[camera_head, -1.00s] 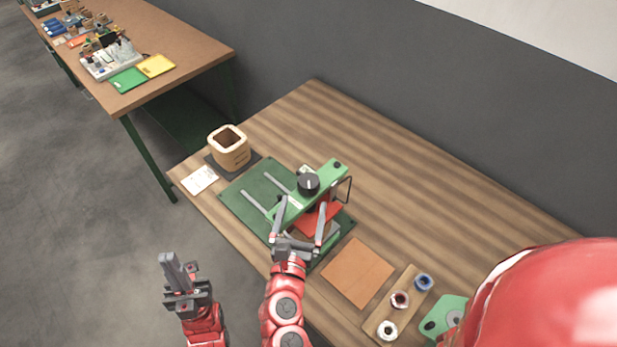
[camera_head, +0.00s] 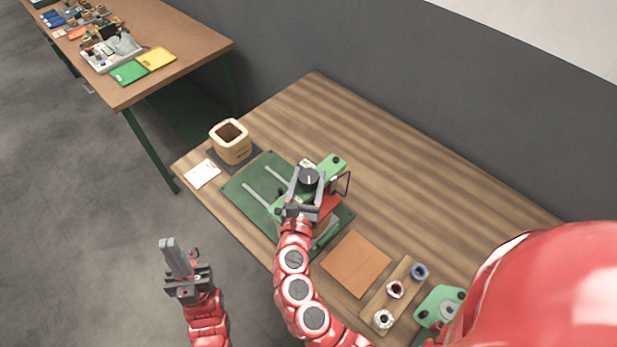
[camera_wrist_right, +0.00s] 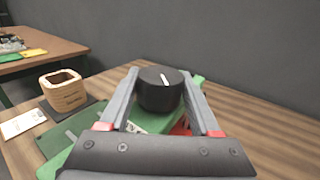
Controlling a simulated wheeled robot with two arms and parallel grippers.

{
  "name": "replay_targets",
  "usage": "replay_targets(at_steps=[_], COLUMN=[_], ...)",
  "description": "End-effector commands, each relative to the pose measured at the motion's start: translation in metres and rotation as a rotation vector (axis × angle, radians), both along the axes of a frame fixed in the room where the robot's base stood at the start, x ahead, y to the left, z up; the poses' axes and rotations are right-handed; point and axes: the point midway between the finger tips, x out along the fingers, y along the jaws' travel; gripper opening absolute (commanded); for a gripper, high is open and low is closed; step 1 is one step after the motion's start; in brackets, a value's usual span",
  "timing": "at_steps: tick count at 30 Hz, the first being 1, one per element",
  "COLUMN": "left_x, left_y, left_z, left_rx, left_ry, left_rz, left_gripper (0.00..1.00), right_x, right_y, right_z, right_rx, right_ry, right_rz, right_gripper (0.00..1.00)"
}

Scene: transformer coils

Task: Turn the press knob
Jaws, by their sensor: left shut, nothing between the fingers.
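The black press knob (camera_head: 309,179) with a white pointer line sits on top of the green press arm (camera_head: 333,164). It also shows large in the right wrist view (camera_wrist_right: 160,92), with the pointer line tilted slightly left of straight away. My right gripper (camera_head: 314,174) is open, with its fingers on either side of the knob. In the right wrist view the fingers flank the knob closely; contact is not clear. My left gripper (camera_head: 170,243) is shut and empty, off the table over the floor at the left.
A wooden box (camera_head: 231,142) and a white card (camera_head: 202,174) lie left of the green press base (camera_head: 238,190). A brown mat (camera_head: 355,263) and a wooden strip with small coils (camera_head: 381,304) lie at the front right. The back of the table is clear.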

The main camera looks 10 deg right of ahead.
Motion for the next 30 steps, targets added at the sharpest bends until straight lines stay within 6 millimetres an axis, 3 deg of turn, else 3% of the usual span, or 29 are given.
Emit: replay_targets(at_steps=[1, 8, 30], left_x=[0.0000, 0.0000, 0.0000], left_y=[0.0000, 0.0000, 0.0000], left_z=[0.0000, 0.0000, 0.0097], left_rx=[0.000, 0.000, 0.000], left_ry=[0.000, 0.000, 0.000], left_rz=[0.000, 0.000, 0.000], left_gripper=[0.00, 0.00, 0.00], right_x=[0.0000, -0.0001, -0.0006], right_y=[0.0003, 0.0004, -0.0028], right_z=[0.0001, 0.0001, -0.0001], right_rx=[0.000, 0.000, 0.001], right_ry=[0.000, 0.000, 0.003], right_rz=[0.001, 0.001, 0.149], right_gripper=[0.51, 0.09, 0.08])
